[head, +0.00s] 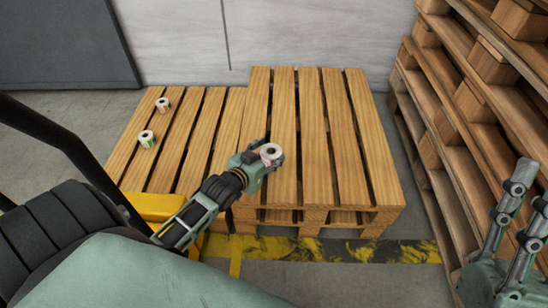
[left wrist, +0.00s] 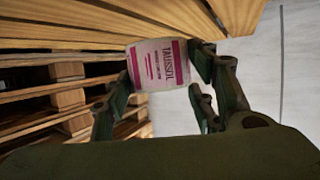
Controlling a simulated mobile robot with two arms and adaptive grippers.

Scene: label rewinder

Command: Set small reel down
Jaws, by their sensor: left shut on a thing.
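A small white label reel (head: 271,150) with a dark core hole is held by my left gripper (head: 262,160), which is shut on it. The reel is over the pallet (head: 318,140) near the middle of the picture. I cannot tell whether it touches the slats. In the left wrist view the reel (left wrist: 160,64) shows a white and pink printed label between the fingers (left wrist: 158,95). My right gripper (head: 520,210) is at the lower right edge, partly cut off, and its opening is unclear.
Two more small reels, one with red (head: 163,104) and one with green (head: 146,138), stand on the lower pallet (head: 130,160) at the left. Stacked pallets (head: 470,110) rise at the right. The held reel's pallet has bare slats behind and to its right.

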